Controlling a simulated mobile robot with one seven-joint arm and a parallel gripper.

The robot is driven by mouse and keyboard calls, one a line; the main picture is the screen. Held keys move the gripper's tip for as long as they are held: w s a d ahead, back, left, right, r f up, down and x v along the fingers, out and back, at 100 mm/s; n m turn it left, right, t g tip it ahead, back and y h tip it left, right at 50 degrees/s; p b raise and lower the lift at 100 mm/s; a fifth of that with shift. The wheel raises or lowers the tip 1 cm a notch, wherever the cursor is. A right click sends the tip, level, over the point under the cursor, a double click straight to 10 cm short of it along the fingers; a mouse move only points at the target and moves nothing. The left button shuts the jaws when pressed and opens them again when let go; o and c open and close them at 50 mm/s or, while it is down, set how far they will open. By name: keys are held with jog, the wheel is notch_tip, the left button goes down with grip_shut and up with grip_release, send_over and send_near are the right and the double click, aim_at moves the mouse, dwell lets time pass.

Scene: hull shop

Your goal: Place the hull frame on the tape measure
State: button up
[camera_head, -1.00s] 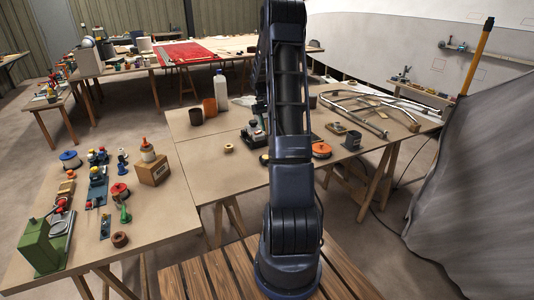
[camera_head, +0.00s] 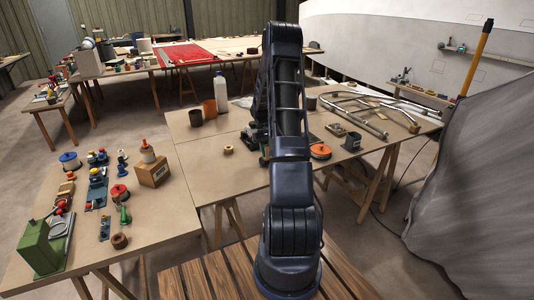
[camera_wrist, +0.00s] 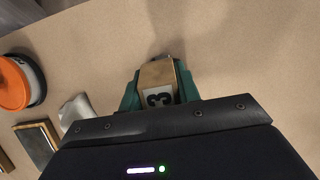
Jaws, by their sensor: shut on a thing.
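My gripper (camera_wrist: 160,92) shows in the wrist view with green fingers shut on a tan wooden piece with a white label marked 3. I take this piece to be the hull frame (camera_wrist: 158,75); much of it is hidden by the gripper. It is over bare tan tabletop. An orange round case with a dark rim, probably the tape measure, is at the left of the wrist view (camera_wrist: 14,88), apart from the gripper. In the head view the orange case (camera_head: 320,151) lies on the middle table, just right of my arm, which hides the gripper.
A framed dark plate (camera_wrist: 37,143) and a pale wedge-shaped thing (camera_wrist: 77,111) lie near the orange case. Curved metal frames (camera_head: 350,112) and a dark holder (camera_head: 352,141) are on the table's right. A white bottle (camera_head: 221,92) stands behind. The table's front left is mostly clear.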

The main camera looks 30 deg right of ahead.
jog(key=shift+f, duration=0.3)
jog(key=shift+f, duration=0.1)
jog(key=o, duration=1)
